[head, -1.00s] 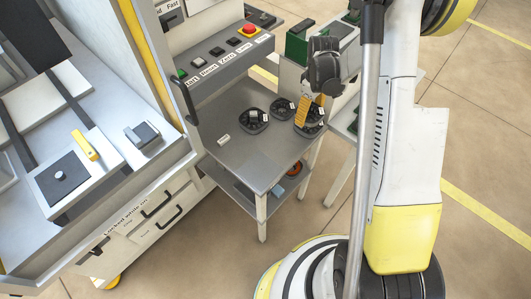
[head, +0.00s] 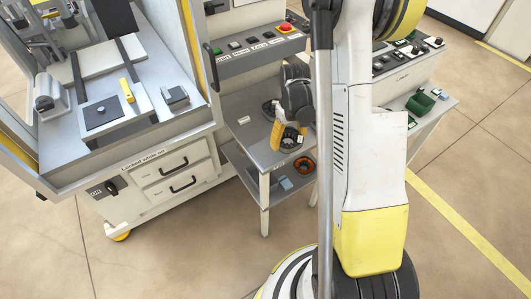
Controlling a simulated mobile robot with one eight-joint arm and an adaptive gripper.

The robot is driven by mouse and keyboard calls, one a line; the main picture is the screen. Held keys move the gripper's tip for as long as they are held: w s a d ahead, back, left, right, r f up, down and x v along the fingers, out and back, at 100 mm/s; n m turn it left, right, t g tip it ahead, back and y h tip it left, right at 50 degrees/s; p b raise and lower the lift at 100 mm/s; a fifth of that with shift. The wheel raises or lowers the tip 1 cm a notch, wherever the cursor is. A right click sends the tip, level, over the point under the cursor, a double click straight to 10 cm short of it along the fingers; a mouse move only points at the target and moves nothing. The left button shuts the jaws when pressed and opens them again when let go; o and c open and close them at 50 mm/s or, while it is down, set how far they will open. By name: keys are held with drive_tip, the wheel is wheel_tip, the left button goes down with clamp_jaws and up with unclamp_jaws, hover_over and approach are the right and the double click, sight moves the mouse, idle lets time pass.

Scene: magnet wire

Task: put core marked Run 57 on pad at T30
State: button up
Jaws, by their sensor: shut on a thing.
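My gripper (head: 288,127) is over the small grey side table (head: 246,134) in the head view, pointing down. It is shut on a round black core (head: 292,141) near the table's front right; I cannot tell whether the core is clear of the tabletop. Another black core (head: 268,108) shows beside it, partly hidden by my gripper. The marks on the cores are too small to read, so I cannot tell which is Run 57. A dark square pad (head: 101,113) lies on a light plate inside the machine at left. No T30 label is legible.
A yellow-handled object (head: 127,90) and a grey block (head: 174,97) are near the pad. A small white piece (head: 244,120) lies on the table; an orange-red ring (head: 303,164) is on its lower shelf. A button panel (head: 252,45) stands behind. Floor in front is free.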

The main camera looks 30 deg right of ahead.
drive_tip(key=b, duration=0.2)
hover_over(269, 151)
wheel_tip(269, 151, down, 4)
drive_tip(key=shift+a+f, duration=0.1)
drive_tip(key=shift+f, duration=0.05)
drive_tip(key=shift+f+b, duration=1.05)
drive_tip(key=shift+f, duration=0.9)
drive_tip(key=shift+f, duration=0.3)
drive_tip(key=o, duration=1.4)
drive_tip(key=shift+r, duration=0.1)
drive_tip(key=shift+c, duration=0.2)
drive_tip(key=shift+r, duration=0.1)
